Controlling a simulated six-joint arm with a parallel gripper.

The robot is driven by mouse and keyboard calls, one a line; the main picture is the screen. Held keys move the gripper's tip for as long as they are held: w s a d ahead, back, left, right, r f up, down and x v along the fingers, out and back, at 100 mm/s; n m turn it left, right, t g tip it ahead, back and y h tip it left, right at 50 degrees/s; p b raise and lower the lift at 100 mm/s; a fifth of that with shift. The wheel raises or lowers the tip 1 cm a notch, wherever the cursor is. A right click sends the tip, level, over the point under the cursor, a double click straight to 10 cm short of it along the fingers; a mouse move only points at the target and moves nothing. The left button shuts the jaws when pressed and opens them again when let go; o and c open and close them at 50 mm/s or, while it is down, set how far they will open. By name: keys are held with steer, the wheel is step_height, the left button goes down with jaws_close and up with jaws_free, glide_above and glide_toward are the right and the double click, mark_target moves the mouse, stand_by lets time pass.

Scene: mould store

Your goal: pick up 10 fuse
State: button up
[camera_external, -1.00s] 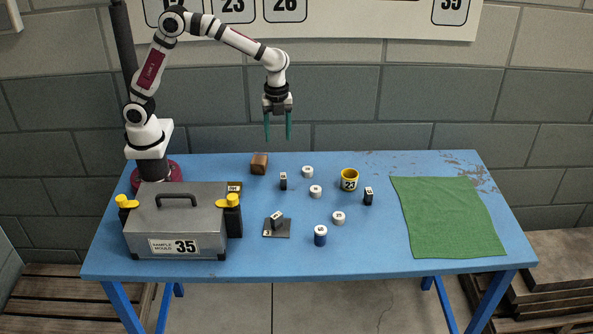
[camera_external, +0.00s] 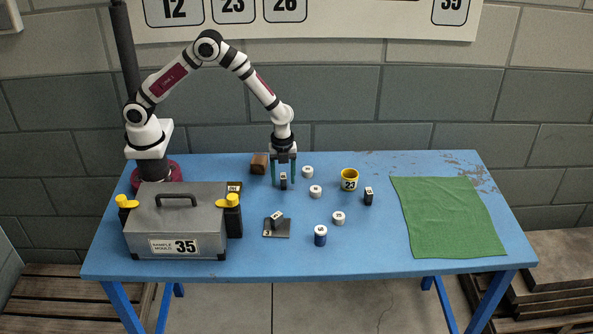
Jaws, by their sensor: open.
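One black block (camera_external: 283,181) stands upright between the fingers of my gripper (camera_external: 283,184). The gripper points straight down, open, with one green finger on each side of that block. Another black block (camera_external: 368,197) stands right of the yellow cup.
A grey mould box (camera_external: 176,222) marked 35 stands front left. A brown block (camera_external: 259,163) sits just left of my gripper. A green cloth (camera_external: 447,217) lies far right.

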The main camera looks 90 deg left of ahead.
jaws_close()
steer(key=shift+r, duration=0.15)
